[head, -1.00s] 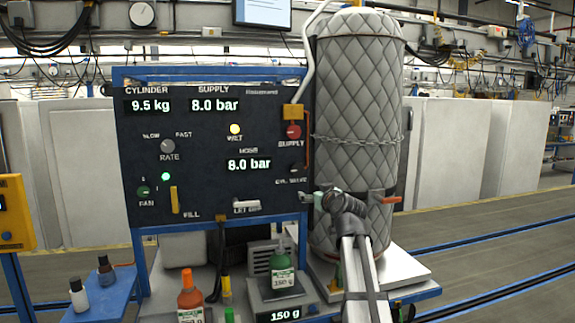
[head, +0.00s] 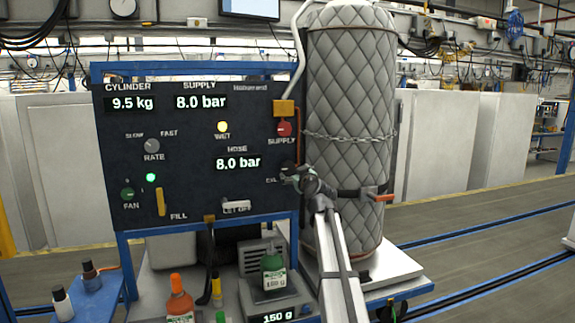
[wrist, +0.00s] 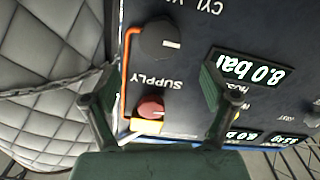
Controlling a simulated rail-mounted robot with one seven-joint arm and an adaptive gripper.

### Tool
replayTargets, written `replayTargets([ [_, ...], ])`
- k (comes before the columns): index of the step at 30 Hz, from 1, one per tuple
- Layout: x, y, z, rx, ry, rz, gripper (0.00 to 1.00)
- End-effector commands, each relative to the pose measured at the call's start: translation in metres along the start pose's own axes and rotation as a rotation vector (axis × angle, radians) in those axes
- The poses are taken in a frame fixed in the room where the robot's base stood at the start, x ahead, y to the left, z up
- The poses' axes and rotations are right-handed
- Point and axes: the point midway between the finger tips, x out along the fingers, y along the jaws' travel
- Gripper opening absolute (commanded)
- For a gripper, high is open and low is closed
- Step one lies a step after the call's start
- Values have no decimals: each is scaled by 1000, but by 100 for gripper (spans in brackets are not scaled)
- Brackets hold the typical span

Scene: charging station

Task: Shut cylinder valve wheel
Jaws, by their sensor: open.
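The cylinder valve wheel is a dark round knob (wrist: 160,40) with a pale mark, beside the upside-down "CYL VA..." lettering in the wrist view. In the head view it sits at the panel's lower right edge, largely hidden by my gripper (head: 290,180). In the wrist view my gripper (wrist: 150,87) is open and empty. Its two fingers are spread apart in front of the panel, with the wheel beyond the fingertips and between them sideways. I see no contact with the wheel. The red supply knob (wrist: 150,107) shows between the fingers.
The dark panel (head: 190,105) reads 9.5 kg, 8.0 bar supply and 8.0 bar hose. A quilted grey cylinder (head: 348,90) with a chain stands close on the right. An orange pipe (wrist: 126,75) runs beside the wheel. Bottles, including a green one (head: 272,262), stand below.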

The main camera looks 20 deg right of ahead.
Motion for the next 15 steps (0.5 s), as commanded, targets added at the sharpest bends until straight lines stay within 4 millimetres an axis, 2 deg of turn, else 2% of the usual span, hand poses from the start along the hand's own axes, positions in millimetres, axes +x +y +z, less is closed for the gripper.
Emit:
replayTargets([
  [1,15,1,-3,0,-2,-2,85],
  [6,48,1,-3,1,-2,-2,85],
  [15,84,0,-1,1,-1,-1,85],
])
